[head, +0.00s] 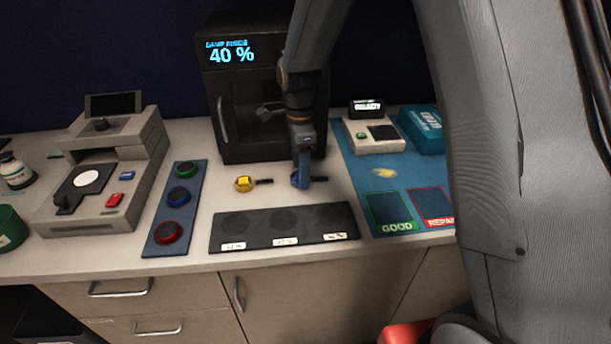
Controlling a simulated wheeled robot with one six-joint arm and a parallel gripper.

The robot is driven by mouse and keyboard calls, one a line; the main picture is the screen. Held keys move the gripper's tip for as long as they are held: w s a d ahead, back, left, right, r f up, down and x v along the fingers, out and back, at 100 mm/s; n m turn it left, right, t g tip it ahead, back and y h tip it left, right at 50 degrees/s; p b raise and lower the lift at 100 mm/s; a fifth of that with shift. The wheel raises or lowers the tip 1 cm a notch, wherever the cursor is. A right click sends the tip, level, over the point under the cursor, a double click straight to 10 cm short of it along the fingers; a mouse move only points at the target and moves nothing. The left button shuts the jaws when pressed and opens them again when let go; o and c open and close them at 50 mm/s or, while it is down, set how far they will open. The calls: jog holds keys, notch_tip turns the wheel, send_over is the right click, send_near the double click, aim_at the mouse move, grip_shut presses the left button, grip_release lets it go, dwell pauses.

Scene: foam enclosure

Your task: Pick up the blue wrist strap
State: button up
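The blue wrist strap (297,182), with a short dark piece reaching to its right, lies on the white bench top in the head view. It is in front of the black cabinet and behind the dark three-spot tray. My gripper (302,172) points down right at the strap and partly covers it. The fingers are small and dark here, so I cannot tell whether they are open or closed on the strap.
A yellow strap (245,184) lies just to the left. The black cabinet (262,115) stands close behind. The dark tray (284,228) is in front. A blue mat (385,172) is to the right and a blue button panel (176,208) to the left.

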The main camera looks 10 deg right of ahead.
jog(key=shift+f, duration=0.55)
jog(key=c, duration=1.1)
jog(key=shift+r, duration=0.2)
